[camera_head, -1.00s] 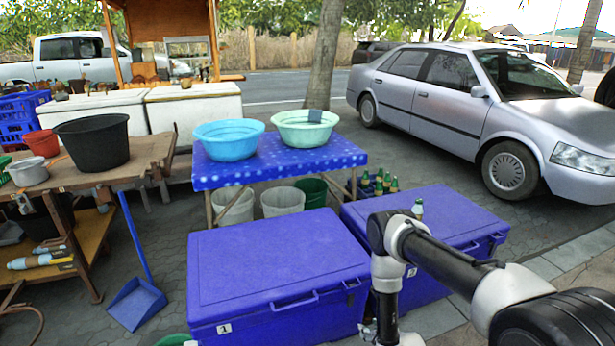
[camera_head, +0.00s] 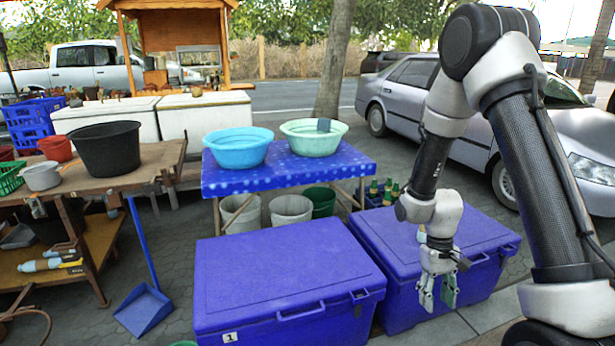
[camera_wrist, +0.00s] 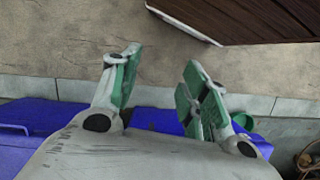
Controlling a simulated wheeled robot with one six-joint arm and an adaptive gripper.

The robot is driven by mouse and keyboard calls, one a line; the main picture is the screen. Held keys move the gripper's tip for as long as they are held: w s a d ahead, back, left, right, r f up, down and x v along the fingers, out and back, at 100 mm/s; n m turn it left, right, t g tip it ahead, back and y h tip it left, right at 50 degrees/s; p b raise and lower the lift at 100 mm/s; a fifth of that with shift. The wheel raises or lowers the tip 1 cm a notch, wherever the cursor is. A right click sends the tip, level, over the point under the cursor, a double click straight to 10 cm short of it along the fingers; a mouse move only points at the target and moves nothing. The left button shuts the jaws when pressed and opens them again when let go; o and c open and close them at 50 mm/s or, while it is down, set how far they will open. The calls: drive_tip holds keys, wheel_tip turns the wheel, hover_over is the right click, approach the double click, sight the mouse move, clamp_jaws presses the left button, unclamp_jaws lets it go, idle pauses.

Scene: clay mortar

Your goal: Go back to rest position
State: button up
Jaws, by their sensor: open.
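My gripper (camera_head: 437,298) hangs from my arm at the right of the head view, fingers pointing down, in front of the right blue cooler box. Its green-padded fingers are apart with nothing between them. In the wrist view, the open gripper (camera_wrist: 157,85) shows with bare paving beyond its fingertips.
Two blue cooler boxes stand in front, the left one (camera_head: 285,275) and the right one (camera_head: 385,240). Behind is a blue table (camera_head: 290,178) with a blue basin (camera_head: 238,148) and a green basin (camera_head: 300,133). A wooden workbench (camera_head: 135,165) stands left; a silver car (camera_head: 405,95) is behind right.

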drive_tip(key=s+d+r+t, duration=0.1)
drive_tip(key=s+r, duration=0.4)
drive_tip(key=r, duration=0.6)
drive_tip(key=s+d+r+m+t, duration=0.1)
drive_tip(key=s+r+t, duration=0.3)
drive_tip(key=r, duration=0.7)
drive_tip(key=s+d+r+t, duration=0.1)
drive_tip(key=s+r, duration=0.5)
drive_tip(key=r, duration=0.6)
drive_tip(key=shift+s+d+m+t+y, duration=0.15)
drive_tip(key=shift+s+m+t+y, duration=0.15)
drive_tip(key=shift+t, duration=0.6)
